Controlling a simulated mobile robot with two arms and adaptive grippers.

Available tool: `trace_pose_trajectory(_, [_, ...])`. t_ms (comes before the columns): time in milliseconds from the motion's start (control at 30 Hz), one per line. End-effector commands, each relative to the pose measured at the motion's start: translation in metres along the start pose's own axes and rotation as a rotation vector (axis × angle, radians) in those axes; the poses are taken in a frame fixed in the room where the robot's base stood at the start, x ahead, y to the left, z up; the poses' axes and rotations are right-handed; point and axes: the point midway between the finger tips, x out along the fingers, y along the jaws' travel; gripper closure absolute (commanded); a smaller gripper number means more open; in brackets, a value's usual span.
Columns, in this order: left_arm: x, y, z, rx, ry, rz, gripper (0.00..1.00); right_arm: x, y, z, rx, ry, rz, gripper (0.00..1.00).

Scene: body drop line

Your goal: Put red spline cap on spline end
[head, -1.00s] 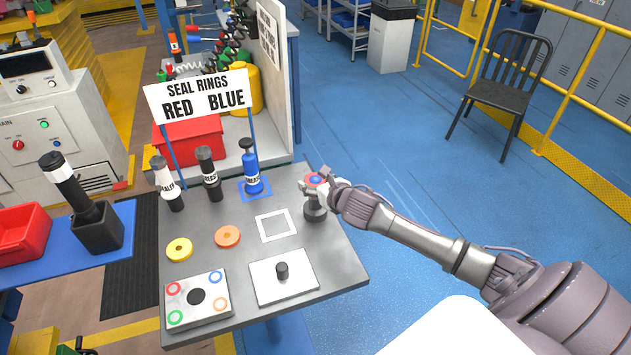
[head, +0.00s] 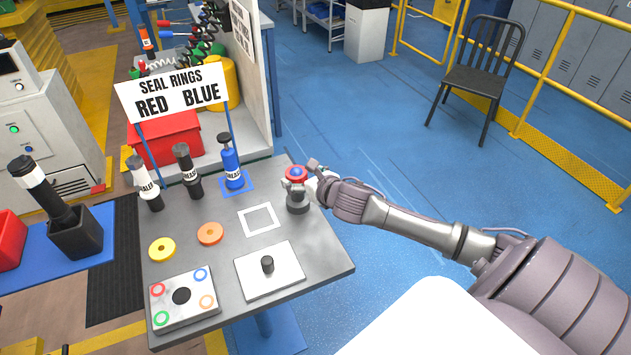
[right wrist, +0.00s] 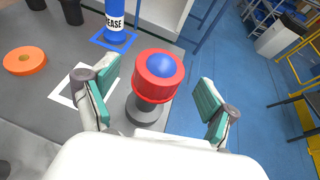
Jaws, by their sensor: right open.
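A red cap (head: 297,172) with a blue domed top sits on a dark grey round post near the right edge of the grey table (head: 222,285). It shows large in the right wrist view (right wrist: 157,80). My right gripper (head: 302,182) is open. In the right wrist view its green-padded fingers stand on either side of the cap, with gaps on both sides. A short dark stub (head: 267,265) stands upright on a white plate at the table's front right; I cannot tell if this is the spline end. My left gripper is not in view.
Blue (head: 231,160), black (head: 187,170) and white-and-black (head: 145,184) bottles stand at the back of the table. Yellow (head: 162,249) and orange (head: 210,233) rings lie at left. A white square outline (head: 262,219) beside the post is empty.

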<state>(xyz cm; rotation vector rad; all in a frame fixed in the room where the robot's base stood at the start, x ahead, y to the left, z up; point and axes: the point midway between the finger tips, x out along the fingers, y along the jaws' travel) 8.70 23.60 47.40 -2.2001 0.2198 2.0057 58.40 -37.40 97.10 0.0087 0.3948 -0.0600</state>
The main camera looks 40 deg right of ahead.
Motion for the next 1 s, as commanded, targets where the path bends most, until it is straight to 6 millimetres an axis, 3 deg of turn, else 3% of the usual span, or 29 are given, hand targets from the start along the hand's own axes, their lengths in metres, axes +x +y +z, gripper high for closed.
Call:
trace_pose_trajectory(200, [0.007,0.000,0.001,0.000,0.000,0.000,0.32,-0.050,-0.001,-0.003,-0.006,0.003,0.000,0.14])
trace_pose_trajectory(400, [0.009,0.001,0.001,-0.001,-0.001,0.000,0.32,-0.078,-0.001,-0.002,-0.003,0.002,-0.002,0.14])
trace_pose_trajectory(600, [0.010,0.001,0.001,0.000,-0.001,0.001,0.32,-0.088,0.000,0.000,-0.001,-0.001,-0.001,0.14])
trace_pose_trajectory(1000, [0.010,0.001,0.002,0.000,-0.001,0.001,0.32,-0.088,0.000,0.000,0.000,-0.001,-0.001,0.14])
